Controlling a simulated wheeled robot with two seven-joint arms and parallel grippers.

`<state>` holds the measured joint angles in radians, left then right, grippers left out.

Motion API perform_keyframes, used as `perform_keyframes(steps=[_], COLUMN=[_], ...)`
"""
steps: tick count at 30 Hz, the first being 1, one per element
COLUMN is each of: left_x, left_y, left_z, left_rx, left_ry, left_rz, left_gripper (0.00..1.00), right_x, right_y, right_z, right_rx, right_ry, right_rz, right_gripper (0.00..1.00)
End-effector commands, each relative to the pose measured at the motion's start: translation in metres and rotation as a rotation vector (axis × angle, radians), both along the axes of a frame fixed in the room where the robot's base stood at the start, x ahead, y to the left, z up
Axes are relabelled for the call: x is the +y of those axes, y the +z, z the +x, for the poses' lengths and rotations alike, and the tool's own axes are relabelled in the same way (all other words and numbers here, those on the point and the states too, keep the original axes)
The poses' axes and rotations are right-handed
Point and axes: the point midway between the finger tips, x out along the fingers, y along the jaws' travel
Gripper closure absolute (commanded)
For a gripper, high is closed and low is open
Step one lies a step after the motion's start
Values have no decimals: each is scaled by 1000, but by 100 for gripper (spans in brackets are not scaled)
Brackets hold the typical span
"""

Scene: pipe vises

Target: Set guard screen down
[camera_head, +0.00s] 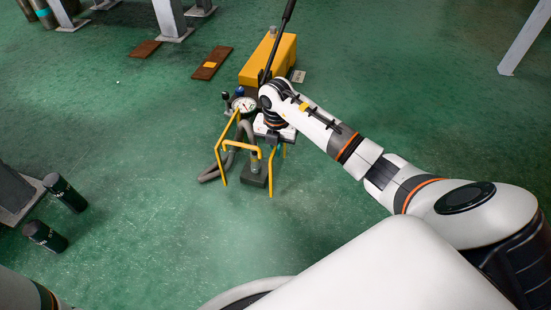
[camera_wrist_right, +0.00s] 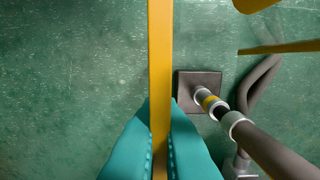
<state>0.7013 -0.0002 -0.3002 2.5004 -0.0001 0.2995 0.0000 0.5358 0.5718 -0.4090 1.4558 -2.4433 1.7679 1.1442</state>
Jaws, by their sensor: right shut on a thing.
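The guard screen shows in the head view as a yellow bar frame (camera_head: 243,146) with legs pointing down, near the middle of the floor. My right gripper (camera_head: 273,138) is at its right upper side, partly hidden by my own wrist. In the right wrist view, the teal fingers of this gripper (camera_wrist_right: 160,125) are shut on a yellow bar of the guard screen (camera_wrist_right: 160,50). I cannot tell whether its legs touch the floor. My left gripper is not in view.
Beside and behind the frame are a grey hose (camera_head: 211,173), a round gauge (camera_head: 244,104) and a pipe fitting on a dark square base (camera_head: 254,179). A yellow box (camera_head: 269,60) with a black lever stands behind. Green floor in front is clear.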

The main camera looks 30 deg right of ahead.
Motion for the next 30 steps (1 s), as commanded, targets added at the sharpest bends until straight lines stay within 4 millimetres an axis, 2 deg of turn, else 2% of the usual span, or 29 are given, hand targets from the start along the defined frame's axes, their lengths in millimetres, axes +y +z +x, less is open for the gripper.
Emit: perform_keyframes(steps=[3, 6, 18, 19, 22, 30], left_x=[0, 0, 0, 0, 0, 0], left_y=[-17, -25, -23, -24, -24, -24], left_z=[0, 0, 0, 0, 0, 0], left_rx=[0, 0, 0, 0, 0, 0], left_ry=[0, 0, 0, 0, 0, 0], left_rz=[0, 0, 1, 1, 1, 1], left_gripper=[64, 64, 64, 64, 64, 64], right_x=[1, 1, 0, 0, 0, 0], right_y=[-20, -30, -31, -33, -33, -33], right_z=[1, 1, 1, 0, 0, 0], right_rx=[-2, -3, -4, 1, 1, 1], right_ry=[0, 1, 1, 1, 1, 1], right_rz=[2, 3, 2, 0, 0, 0], right_gripper=[100, 100, 100, 91, 75, 73])
